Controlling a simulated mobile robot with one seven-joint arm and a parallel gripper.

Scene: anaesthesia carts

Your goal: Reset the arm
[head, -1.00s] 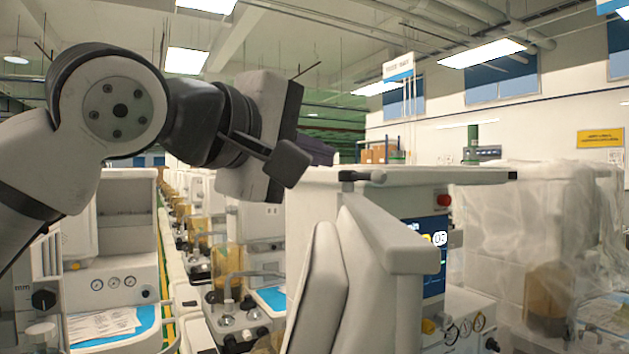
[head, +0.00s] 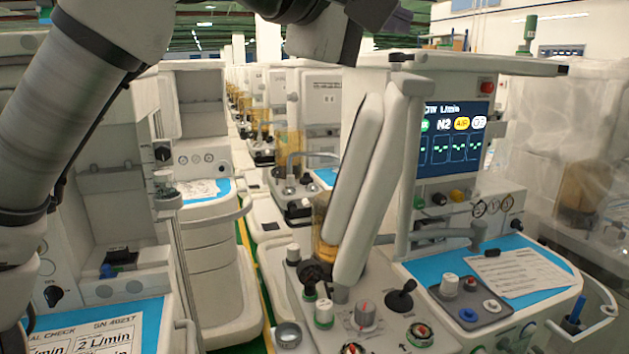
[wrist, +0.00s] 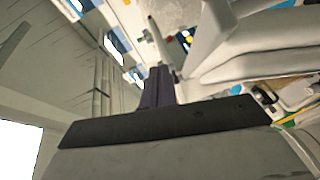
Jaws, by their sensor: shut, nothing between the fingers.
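My gripper (wrist: 157,88) shows in the wrist view as two dark fingers close together, with nothing between them. In the head view my arm rises along the left side and crosses the top edge. The white and black wrist end is partly cut off there, and I cannot make out the fingertips. It appears in front of the aisle and to the left of the anaesthesia machine (head: 455,250). In the wrist view the pale padded parts of a machine (wrist: 245,45) lie to the right of the fingers.
The near machine has a lit monitor (head: 452,140), upright white pads (head: 365,190) and a knob panel. A second cart (head: 215,240) stands left of it, with a blue-topped cart (head: 130,325) at lower left. Plastic sheeting (head: 560,180) covers equipment at right. A narrow aisle runs between rows.

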